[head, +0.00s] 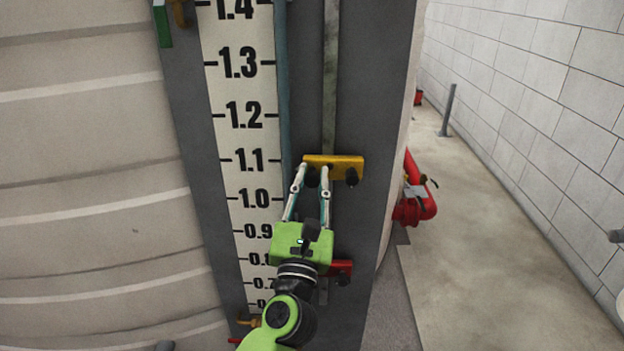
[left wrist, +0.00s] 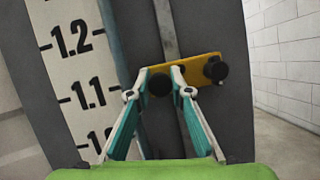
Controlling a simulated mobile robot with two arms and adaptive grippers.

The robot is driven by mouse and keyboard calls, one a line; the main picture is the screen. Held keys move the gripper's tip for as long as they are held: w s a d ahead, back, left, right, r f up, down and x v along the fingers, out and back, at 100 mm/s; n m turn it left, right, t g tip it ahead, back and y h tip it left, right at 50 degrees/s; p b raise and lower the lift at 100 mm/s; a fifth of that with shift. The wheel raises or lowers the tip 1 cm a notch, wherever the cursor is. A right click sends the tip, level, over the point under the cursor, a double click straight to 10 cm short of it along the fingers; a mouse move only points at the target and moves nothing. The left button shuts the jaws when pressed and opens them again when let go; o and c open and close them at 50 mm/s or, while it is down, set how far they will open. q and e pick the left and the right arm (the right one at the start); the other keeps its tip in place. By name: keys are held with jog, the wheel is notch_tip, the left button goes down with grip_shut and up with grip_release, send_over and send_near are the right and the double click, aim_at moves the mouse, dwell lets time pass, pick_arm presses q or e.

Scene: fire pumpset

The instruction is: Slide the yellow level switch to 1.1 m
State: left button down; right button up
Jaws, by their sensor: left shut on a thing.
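The yellow level switch (head: 334,164) sits on the vertical rail, about level with the 1.1 mark of the scale (head: 240,160) in the head view. It has two black knobs. My left gripper (head: 314,176) is shut on the switch's left black knob, with a finger on each side of it. In the left wrist view the switch (left wrist: 200,70) is slightly tilted in the picture, and my fingertips (left wrist: 160,78) flank the left knob. The right knob (left wrist: 215,70) is free. My right gripper is not in view.
A red switch (head: 340,268) sits lower on the same rail, partly behind my left gripper. A green piece (head: 162,27) is at the top left. Red piping (head: 418,195) and a block wall (head: 540,80) stand to the right, with clear floor between.

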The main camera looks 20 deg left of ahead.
pick_arm(q)
jog(key=c, duration=1.8)
grip_release()
jog(key=v, duration=1.2)
